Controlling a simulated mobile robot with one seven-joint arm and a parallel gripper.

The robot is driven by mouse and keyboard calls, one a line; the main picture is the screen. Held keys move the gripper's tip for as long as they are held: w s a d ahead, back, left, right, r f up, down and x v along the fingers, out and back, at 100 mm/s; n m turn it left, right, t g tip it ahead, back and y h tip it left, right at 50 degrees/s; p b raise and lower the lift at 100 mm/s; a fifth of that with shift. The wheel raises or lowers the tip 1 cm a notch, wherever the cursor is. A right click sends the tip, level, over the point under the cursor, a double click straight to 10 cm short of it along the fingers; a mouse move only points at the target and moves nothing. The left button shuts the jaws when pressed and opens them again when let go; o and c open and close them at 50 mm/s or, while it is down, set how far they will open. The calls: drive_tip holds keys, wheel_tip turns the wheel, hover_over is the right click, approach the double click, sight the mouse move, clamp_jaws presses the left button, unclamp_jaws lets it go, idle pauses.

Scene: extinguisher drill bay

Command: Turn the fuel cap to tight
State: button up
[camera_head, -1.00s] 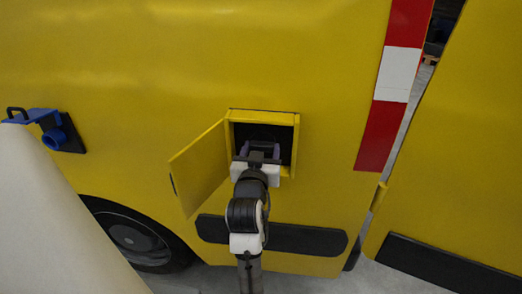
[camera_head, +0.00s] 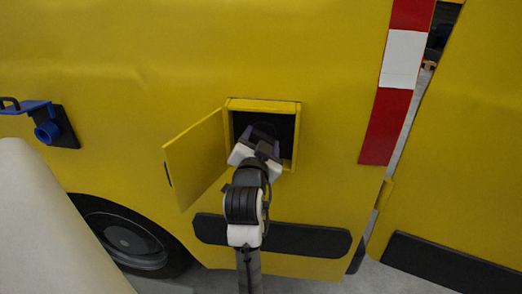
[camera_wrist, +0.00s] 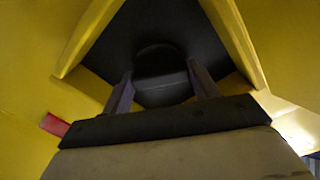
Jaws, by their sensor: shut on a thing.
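The fuel cap (camera_wrist: 160,66) is a dark, rounded piece inside the black filler recess in the wrist view. My gripper (camera_wrist: 161,88) has its two purple-grey fingers on either side of the cap and is shut on it. In the head view my gripper (camera_head: 264,142) reaches into the recess and is rolled, its right side lower than its left. It hides most of the cap there. The recess looks turned in the wrist view. I see no mark showing how tight the cap is.
The yellow fuel door (camera_head: 193,160) hangs open to the left of the recess frame (camera_head: 262,105). The yellow vehicle side surrounds it, with a black strip (camera_head: 318,238) below. A blue fitting (camera_head: 46,132) sits at far left, above a wheel (camera_head: 125,240).

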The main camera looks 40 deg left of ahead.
drive_tip(key=m+b, duration=0.7)
drive_tip(key=m, duration=0.5)
drive_tip(key=shift+r+b, duration=0.1)
drive_tip(key=shift+b, duration=0.3)
idle(0.3)
drive_tip(key=o, duration=1)
drive_tip(key=shift+w, duration=0.1)
